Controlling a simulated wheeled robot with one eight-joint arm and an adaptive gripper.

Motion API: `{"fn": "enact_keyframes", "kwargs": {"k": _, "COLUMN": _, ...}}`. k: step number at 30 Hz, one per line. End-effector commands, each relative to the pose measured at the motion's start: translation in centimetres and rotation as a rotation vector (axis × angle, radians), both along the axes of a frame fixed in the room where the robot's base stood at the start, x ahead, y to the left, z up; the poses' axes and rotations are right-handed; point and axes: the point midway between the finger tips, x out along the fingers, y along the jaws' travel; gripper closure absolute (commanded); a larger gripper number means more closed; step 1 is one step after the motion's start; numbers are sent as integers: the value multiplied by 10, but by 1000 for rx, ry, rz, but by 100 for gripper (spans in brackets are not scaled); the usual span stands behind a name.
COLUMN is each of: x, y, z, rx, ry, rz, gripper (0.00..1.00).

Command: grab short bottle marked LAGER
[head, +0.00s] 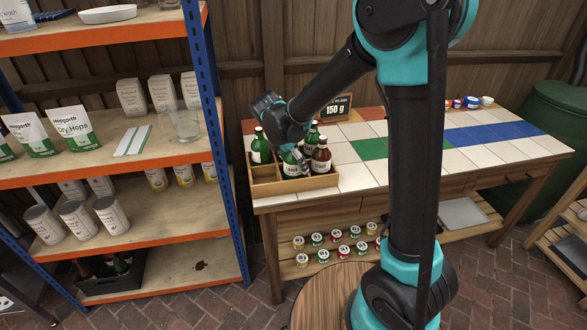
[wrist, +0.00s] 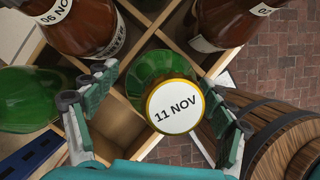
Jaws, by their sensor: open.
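A divided wooden crate (head: 295,186) stands on the left end of the tiled table and holds green and brown bottles. In the wrist view, a green bottle (wrist: 150,68) with a white cap label reading "11 NOV" sits between the fingers of my open gripper (wrist: 163,82). The fingers are on either side of it; I cannot tell whether they touch it. In the head view, my gripper is over the crate, by a green bottle (head: 290,168) and a brown bottle (head: 321,160). Another green bottle (head: 260,150) stands at left. No LAGER marking is readable.
Brown bottles (wrist: 88,28) and a green bottle (wrist: 25,100) are close around the gripper in the wrist view. A blue-and-orange shelf (head: 222,140) is at left. The tiled table (head: 480,158) is mostly clear on the right.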

Motion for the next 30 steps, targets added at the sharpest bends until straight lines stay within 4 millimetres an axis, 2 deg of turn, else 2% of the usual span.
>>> {"fn": "enact_keyframes", "kwargs": {"k": 3, "x": 0, "y": 0, "z": 0, "rx": 0, "ry": 0, "rz": 0, "gripper": 19}}
{"fn": "enact_keyframes", "kwargs": {"k": 21, "x": 0, "y": 0, "z": 0, "rx": 0, "ry": 0, "rz": -1, "gripper": 94}}
{"fn": "enact_keyframes", "kwargs": {"k": 30, "x": 0, "y": 0, "z": 2, "rx": 0, "ry": 0, "rz": -1, "gripper": 95}}
